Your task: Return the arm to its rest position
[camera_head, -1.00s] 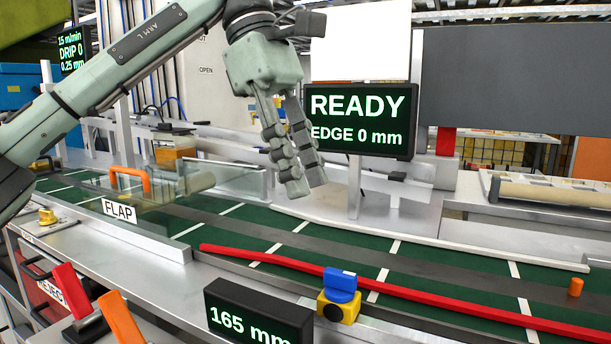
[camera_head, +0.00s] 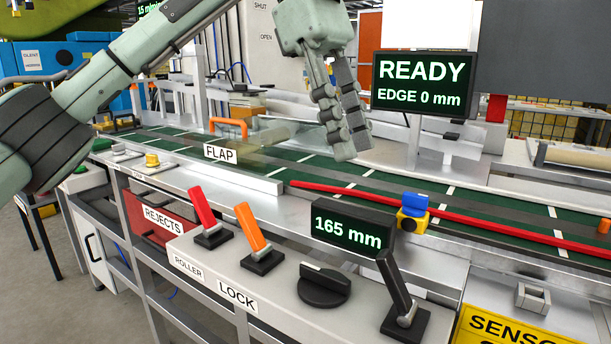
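My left arm (camera_head: 125,62) is pale green and comes in from the upper left. It reaches out above the conveyor, and its elbow end is large at the left edge. My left gripper (camera_head: 347,146) hangs with its fingers pointing down, left of the READY screen (camera_head: 423,82). Its two jointed grey fingers are seen obliquely, run side by side with a gap between them, and hold nothing. It looks open and clear of the belt. My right arm and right gripper are not in view.
Below the gripper are the green conveyor (camera_head: 315,170), a clear flap with an orange handle (camera_head: 229,123), and a red strip (camera_head: 470,219). The front panel carries a red lever (camera_head: 202,208), an orange lever (camera_head: 250,228), a black knob (camera_head: 324,285) and a black lever (camera_head: 394,284).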

